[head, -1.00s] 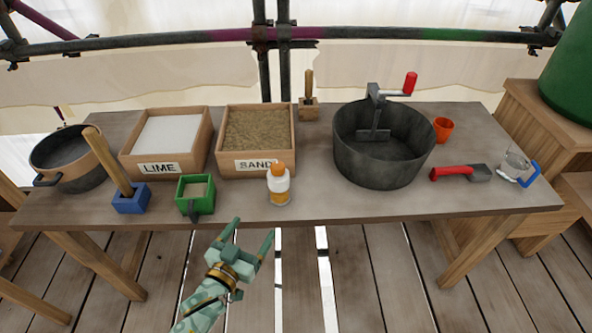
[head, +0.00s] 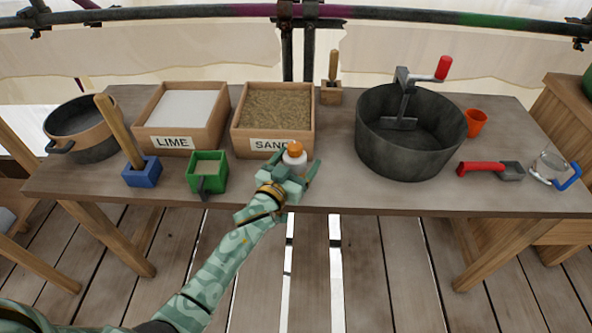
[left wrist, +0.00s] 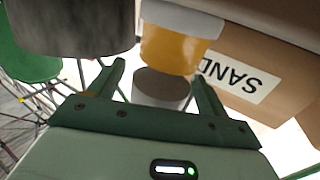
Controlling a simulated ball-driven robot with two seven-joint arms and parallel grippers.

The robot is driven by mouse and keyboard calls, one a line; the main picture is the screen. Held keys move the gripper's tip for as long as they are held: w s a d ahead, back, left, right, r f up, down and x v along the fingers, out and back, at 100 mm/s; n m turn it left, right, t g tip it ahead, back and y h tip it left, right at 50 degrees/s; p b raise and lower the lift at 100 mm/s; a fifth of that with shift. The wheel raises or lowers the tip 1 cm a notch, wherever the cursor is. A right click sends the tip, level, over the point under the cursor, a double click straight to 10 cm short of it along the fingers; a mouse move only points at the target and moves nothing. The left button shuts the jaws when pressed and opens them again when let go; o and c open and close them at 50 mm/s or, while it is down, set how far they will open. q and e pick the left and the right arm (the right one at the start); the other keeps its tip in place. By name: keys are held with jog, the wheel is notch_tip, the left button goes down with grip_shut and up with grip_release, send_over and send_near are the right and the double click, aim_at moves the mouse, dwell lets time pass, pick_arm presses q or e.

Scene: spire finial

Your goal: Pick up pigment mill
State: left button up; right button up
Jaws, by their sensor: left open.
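A small jar with a white body and orange top (head: 294,154) stands near the table's front edge, before the sand box; I take it for the pigment mill, though nothing labels it. My left gripper (head: 293,174) is open at the jar, with its lower part hidden behind the fingers. In the left wrist view, the jar's yellow-orange part (left wrist: 170,48) shows just beyond the open fingers (left wrist: 162,85), with a grey round part below it in the picture. Whether the fingers touch it I cannot tell. My right gripper is not in view.
The sand box (head: 238,137) stands close behind the jar. A green box (head: 208,180) is to the left, and a large dark vat (head: 410,155) with a red-handled crank to the right. The table front (head: 350,195) between jar and vat is clear.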

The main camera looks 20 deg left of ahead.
pick_arm(q)
jog(key=shift+w+f, duration=0.1)
jog(key=shift+w, duration=0.4)
jog(key=shift+c, duration=0.6)
jog(key=c, duration=1)
